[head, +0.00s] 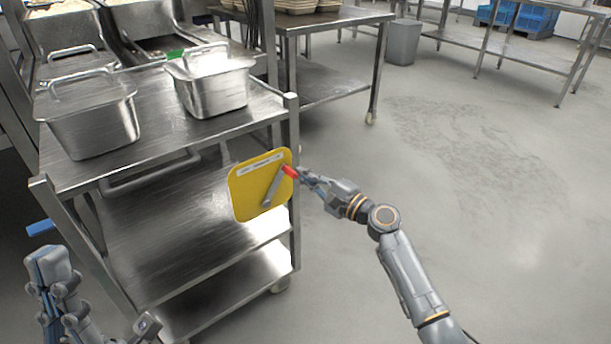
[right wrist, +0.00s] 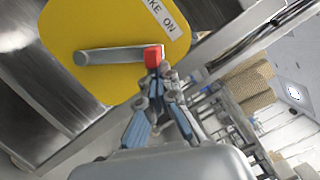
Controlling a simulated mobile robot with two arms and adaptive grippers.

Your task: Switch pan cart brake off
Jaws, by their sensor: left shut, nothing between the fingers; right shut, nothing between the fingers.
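The pan cart (head: 165,240) is a steel shelf cart on the left in the head view. A yellow brake panel (head: 243,195) is on its near right side; it fills the upper left of the right wrist view (right wrist: 75,25). The panel's label (right wrist: 160,14) reads "KE ON", its start cut off. A grey lever (head: 271,190) with a red tip (head: 289,171) lies across the panel. My right gripper (head: 304,175) is shut and empty, its fingertips at the red tip; I cannot tell if they touch. My left gripper (head: 52,275) is shut and empty at the lower left.
Two lidded steel pans (head: 92,125) (head: 212,88) stand on the cart's top. A steel table (head: 335,20) stands behind the cart, with a grey bin (head: 403,42) further back. The floor (head: 480,200) to the right is clear.

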